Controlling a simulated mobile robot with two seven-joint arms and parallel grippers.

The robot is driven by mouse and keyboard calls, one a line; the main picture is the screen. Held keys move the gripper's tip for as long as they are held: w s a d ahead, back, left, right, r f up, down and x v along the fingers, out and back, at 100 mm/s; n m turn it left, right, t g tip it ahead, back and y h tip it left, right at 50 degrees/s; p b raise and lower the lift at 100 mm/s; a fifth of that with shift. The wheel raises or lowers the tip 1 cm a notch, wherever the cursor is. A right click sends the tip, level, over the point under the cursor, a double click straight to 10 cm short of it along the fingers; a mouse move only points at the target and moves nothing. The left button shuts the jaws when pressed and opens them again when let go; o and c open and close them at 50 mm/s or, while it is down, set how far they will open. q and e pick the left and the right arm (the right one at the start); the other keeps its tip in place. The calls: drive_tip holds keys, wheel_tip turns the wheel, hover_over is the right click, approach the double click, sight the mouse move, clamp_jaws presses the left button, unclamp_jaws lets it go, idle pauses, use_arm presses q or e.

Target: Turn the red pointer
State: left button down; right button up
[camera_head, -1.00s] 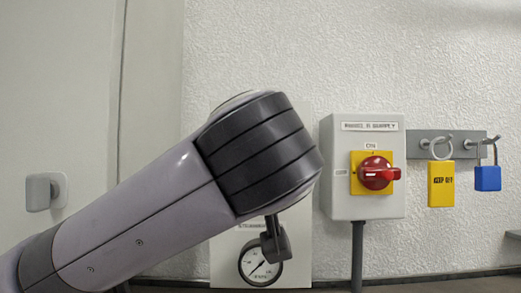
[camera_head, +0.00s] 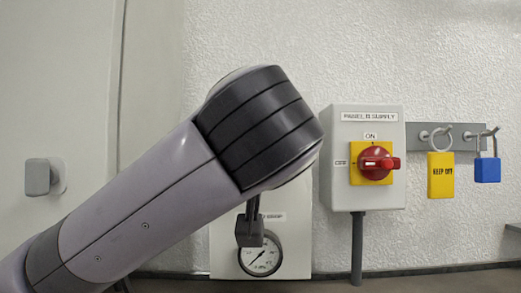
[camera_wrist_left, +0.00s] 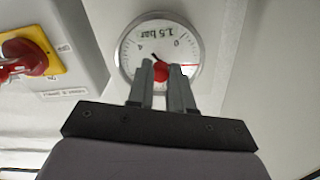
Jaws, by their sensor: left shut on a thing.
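The round white gauge (camera_head: 262,262) is on a pale panel low in the head view, its upper part partly covered by my left gripper (camera_head: 249,235). The red pointer (camera_wrist_left: 161,74) shows as a red hub between the fingertips, with a thin red line reaching right towards the rim. My left gripper (camera_wrist_left: 162,72) is shut on the red pointer at the dial's middle. My right gripper is in neither view.
A grey box (camera_head: 345,190) with a red rotary switch (camera_head: 375,162) on a yellow plate stands right of the gauge. A door handle (camera_head: 40,177) is at left.

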use_arm(q)
drive_tip(key=m+b, duration=0.1)
drive_tip(key=m, duration=0.9)
drive_tip(key=shift+d, duration=0.1)
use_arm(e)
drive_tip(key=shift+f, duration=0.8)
use_arm(q)
drive_tip(key=c, duration=1)
unclamp_jaws()
drive_tip(key=shift+s, duration=0.1)
use_arm(e)
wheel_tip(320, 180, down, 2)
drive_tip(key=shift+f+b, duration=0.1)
drive_tip(key=shift+b, duration=1.15)
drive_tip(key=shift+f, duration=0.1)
use_arm(q)
drive_tip(key=s, duration=0.7)
